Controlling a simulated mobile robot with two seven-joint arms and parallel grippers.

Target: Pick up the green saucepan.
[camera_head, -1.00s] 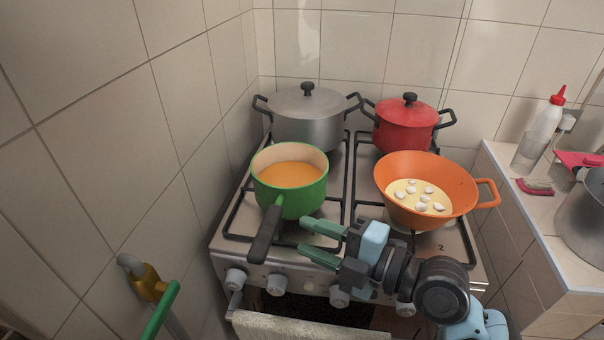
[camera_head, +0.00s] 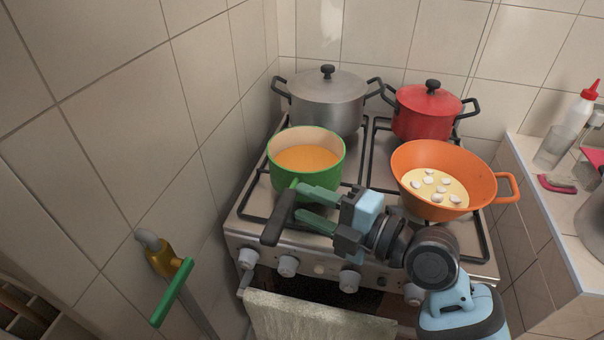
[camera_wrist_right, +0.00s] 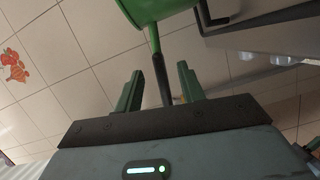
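The green saucepan (camera_head: 330,172) stands upright on the front left of the stove, with orange liquid inside. Its dark handle (camera_head: 279,219) points toward the front. My right gripper (camera_head: 299,204) is open, with its green fingertips just right of the handle near its root. In the right wrist view, the saucepan (camera_wrist_right: 150,10) shows at the top, and its handle (camera_wrist_right: 162,75) appears in line with the gap between the open fingers (camera_wrist_right: 158,82). I cannot tell whether the handle is fully between them; no contact is clear. My left gripper is not in view.
An orange colander-like pan (camera_head: 405,160) stands right of the saucepan. A grey pot (camera_head: 325,107) and a red pot (camera_head: 428,115) stand behind. A tiled wall (camera_head: 170,130) is close on the left, with a green-handled gas valve (camera_head: 170,290). A towel (camera_head: 310,318) hangs in front.

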